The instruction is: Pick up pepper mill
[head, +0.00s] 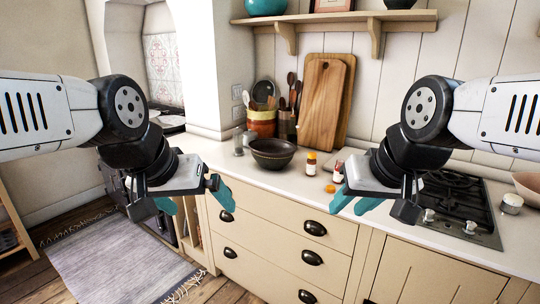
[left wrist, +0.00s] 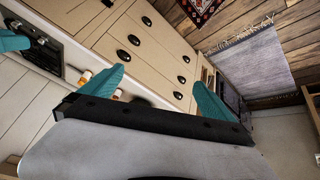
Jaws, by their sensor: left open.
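A small grey metallic cylinder (head: 238,142), possibly the pepper mill, stands upright on the counter just left of a dark bowl (head: 272,153); I cannot be sure what it is. My left gripper (head: 194,198) is open and empty, with teal fingers apart, in front of the drawers and away from the cylinder. Its spread fingers also show in the left wrist view (left wrist: 158,88), with nothing between them. My right gripper (head: 356,201) looks open and empty, in front of the counter's edge near two small bottles.
Behind are a utensil crock (head: 262,122) and wooden cutting boards (head: 322,105). A gas hob (head: 455,205) lies at the right. The front counter strip below the bowl is clear. A rug (head: 120,260) covers the floor.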

